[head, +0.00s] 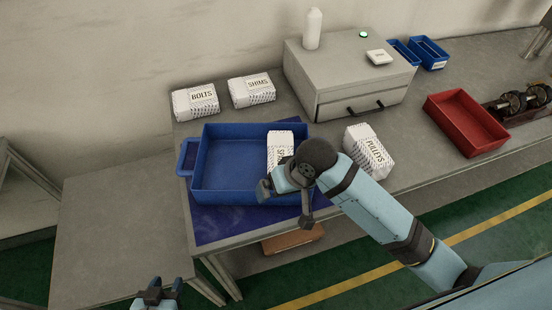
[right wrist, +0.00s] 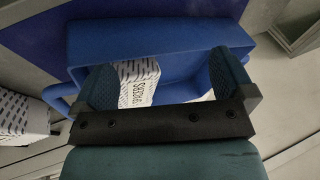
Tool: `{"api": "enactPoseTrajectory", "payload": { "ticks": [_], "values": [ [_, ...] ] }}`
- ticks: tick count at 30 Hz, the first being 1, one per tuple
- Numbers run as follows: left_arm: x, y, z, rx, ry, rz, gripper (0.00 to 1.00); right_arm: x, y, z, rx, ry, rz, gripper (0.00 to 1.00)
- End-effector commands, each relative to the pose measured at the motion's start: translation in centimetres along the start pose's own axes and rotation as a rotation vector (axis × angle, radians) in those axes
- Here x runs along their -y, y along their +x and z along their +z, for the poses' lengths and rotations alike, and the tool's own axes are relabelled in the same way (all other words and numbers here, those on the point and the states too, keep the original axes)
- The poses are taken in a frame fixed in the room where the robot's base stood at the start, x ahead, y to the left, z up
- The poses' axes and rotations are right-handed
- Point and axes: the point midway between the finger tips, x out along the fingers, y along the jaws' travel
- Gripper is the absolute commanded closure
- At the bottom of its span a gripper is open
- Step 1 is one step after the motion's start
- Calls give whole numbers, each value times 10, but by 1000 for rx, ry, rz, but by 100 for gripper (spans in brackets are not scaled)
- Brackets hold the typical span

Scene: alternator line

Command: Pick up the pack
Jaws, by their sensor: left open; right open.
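Four white patterned packs show in the head view, so which one is meant cannot be told. One pack (head: 280,143) stands in the right end of the blue tray, its label partly hidden by my right arm. It also shows between the fingers in the right wrist view (right wrist: 138,82), nearer the left finger. My right gripper (right wrist: 165,82) is open above the tray, with no visible grip on that pack. The others are the PULLEYS pack (head: 369,152), the BOLTS pack (head: 196,101) and the SHIMS pack (head: 252,90). My left gripper (head: 158,293) is open and empty at the bottom edge.
The blue tray (head: 205,190) sits on a dark blue mat (head: 230,227) at the bench's front edge; its left part is empty. A grey cabinet (head: 350,80) stands behind. A red bin (head: 466,122) is at right. The left table (head: 110,220) is clear.

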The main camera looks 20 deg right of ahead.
Motion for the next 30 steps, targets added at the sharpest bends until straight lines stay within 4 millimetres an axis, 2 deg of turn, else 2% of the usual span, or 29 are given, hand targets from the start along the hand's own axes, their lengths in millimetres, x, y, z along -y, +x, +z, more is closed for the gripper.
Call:
{"api": "enactPoseTrajectory", "payload": {
  "ticks": [1, 7, 12, 15, 18, 22, 26, 30],
  "values": [
    [-1, 0, 0, 1, -1, 1, 54, 2, -2, -14, 14, 7, 13, 0],
    [-4, -1, 1, 2, -2, 5, 54, 2, -12, -66, 110, 106, 106, 0],
    [-3, -1, 1, 2, -2, 5, 54, -13, -33, -108, 164, 230, 231, 0],
    [-3, -1, 1, 2, -2, 4, 54, -22, -46, -127, 178, 298, 293, 0],
    [-2, 0, 1, 2, -2, 3, 54, -28, -55, -138, 184, 345, 332, 0],
    [-2, -1, 1, 2, -2, 2, 54, -33, -56, -143, 190, 372, 354, 0],
    [-1, -2, -1, 1, -2, 1, 54, -40, -38, -138, 192, 375, 357, 0],
    [0, -3, -4, 0, -1, 0, 54, -48, -12, -131, 192, 374, 355, 0]
  ]
}}
